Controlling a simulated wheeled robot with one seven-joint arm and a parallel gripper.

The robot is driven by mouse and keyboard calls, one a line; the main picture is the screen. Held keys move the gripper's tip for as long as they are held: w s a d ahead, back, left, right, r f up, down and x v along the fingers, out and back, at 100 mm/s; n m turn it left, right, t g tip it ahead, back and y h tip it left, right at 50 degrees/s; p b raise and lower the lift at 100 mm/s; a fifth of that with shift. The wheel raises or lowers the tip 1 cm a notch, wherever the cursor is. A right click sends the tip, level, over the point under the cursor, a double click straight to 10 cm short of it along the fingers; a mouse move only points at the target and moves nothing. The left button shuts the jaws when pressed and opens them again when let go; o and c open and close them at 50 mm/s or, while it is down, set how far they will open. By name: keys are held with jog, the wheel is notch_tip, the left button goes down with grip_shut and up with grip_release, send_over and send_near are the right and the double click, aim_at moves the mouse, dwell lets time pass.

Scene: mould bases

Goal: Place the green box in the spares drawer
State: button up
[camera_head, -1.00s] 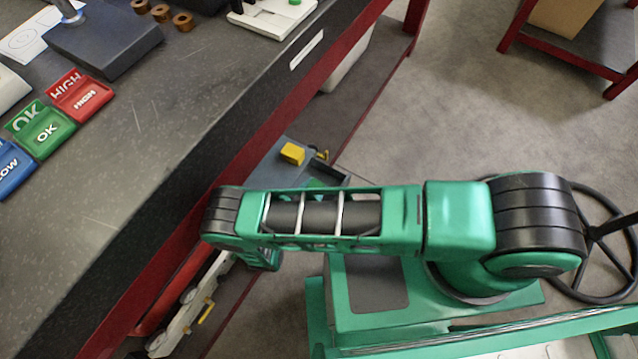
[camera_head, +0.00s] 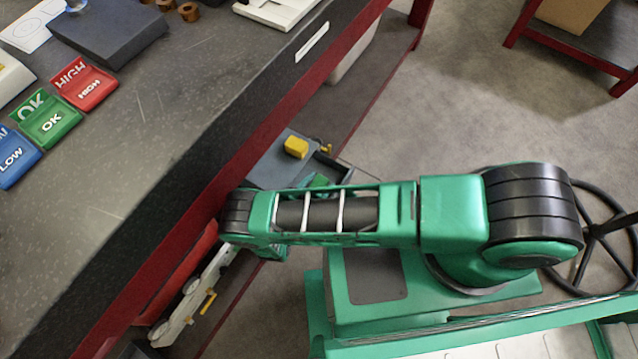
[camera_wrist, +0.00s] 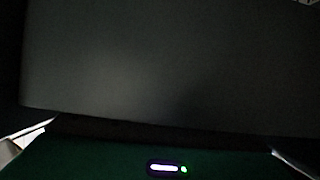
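A small green object (camera_head: 319,182) shows partly in the open part of a grey drawer unit (camera_head: 270,168) below the bench edge; my arm hides much of it, and I cannot tell whether it is the green box. A yellow block (camera_head: 296,147) sits on top of the unit. My arm reaches left across the head view towards the bench front, and its end is hidden below. The wrist view is very dark, filled by a plain dark surface (camera_wrist: 150,65) above a green band with a small light.
The dark bench (camera_head: 130,185) holds blue LOW, green OK (camera_head: 50,122) and red HIGH trays at left. Its red front rail runs close beside my arm. A white piece with yellow handles (camera_head: 196,305) is below the rail. Open floor lies at upper right.

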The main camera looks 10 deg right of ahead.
jog(key=v, duration=1.2)
dwell(0.4)
jog(key=shift+s, duration=0.1)
